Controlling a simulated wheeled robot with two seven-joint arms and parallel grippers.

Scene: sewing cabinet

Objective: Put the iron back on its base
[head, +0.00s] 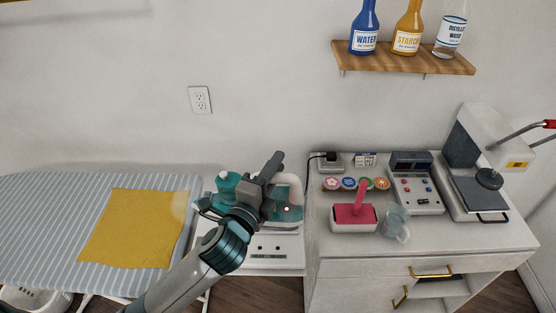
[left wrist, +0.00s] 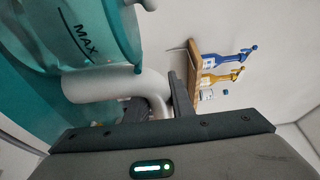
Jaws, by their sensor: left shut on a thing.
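The iron (head: 288,212) is teal with a white handle and sits in front of the wall, left of the cabinet. My left gripper (head: 272,178) is shut on its handle and covers the middle of it. In the left wrist view, the iron (left wrist: 90,35) fills the upper left, with a MAX mark on its clear teal tank. The white handle runs beside a dark finger of my left gripper (left wrist: 165,100). The white base (head: 268,258) with small knobs and labels is below the iron. Whether the iron touches the base cannot be told. My right gripper is not in view.
A striped ironing board (head: 50,200) with a yellow cloth (head: 130,228) is at the left. The cabinet (head: 330,245) on the right carries a pink-handled tool (head: 354,215), a clear jug (head: 396,225), a control box (head: 415,185) and a heat press (head: 475,180). Bottles stand on a wall shelf (head: 400,61).

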